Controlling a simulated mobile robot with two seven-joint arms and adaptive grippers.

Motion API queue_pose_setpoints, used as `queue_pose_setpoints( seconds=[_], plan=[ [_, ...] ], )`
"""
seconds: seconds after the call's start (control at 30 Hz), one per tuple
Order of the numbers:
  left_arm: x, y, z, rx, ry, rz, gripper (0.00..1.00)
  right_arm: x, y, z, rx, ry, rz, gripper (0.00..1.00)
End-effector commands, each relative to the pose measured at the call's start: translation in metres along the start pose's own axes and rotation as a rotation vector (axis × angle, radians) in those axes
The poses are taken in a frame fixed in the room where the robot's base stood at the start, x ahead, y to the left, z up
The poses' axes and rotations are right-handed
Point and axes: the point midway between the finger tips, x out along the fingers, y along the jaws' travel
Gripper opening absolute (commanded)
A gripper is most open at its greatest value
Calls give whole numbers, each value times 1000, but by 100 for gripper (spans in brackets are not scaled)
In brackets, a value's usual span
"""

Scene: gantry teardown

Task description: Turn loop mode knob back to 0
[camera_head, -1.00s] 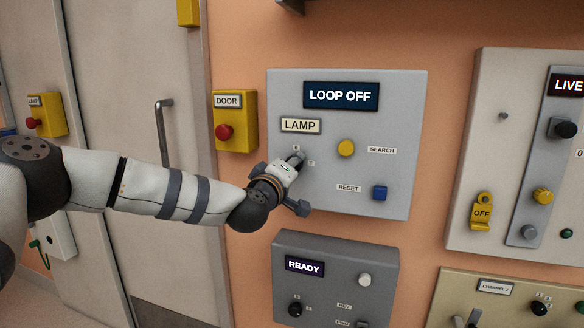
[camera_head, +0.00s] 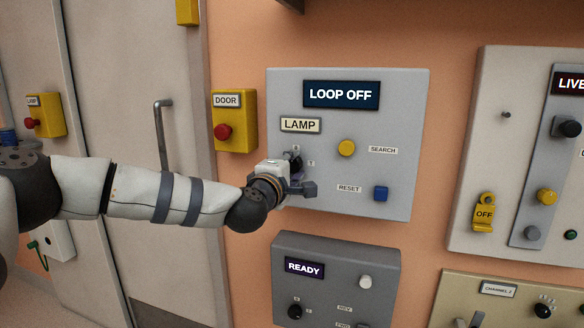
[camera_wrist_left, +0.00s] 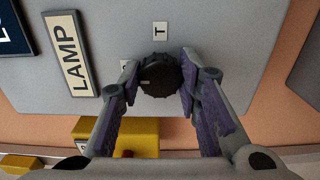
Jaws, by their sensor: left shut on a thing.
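The loop panel (camera_head: 400,110) is a grey plate on the orange wall, with a display (camera_head: 341,95) that reads LOOP OFF. The loop mode knob (camera_wrist_left: 160,75) is dark, round and ribbed, between my left fingers in the left wrist view. My left gripper (camera_head: 293,168) is shut on it, one finger on each side. In the head view the gripper hides much of the knob. A small label (camera_wrist_left: 160,31) with one mark sits beside the knob; another label is partly hidden behind a finger. My right gripper is not in view.
A LAMP label (camera_head: 300,125), a yellow SEARCH button (camera_head: 346,148) and a blue RESET button (camera_head: 380,193) are on the same panel. The yellow DOOR box (camera_head: 234,121) with a red button is just left. A READY panel (camera_head: 380,260) is below.

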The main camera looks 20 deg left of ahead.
Motion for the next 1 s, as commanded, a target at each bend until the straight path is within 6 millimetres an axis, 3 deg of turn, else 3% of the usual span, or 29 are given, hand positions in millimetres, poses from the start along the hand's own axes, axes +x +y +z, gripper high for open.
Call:
queue_pose_setpoints(
  seconds=[0.43,0.47,0.53,0.87,1.0],
  plan=[
    [0,0,1,-10,-2,-1,3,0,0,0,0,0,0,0],
    [0,0,1,-10,-2,-1,33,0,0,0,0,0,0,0],
    [0,0,1,-10,-2,-1,49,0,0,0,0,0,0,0],
    [-2,0,0,-9,-1,0,51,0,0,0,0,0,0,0],
    [-24,0,0,-9,-3,-1,51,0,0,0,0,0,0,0]
  ],
)
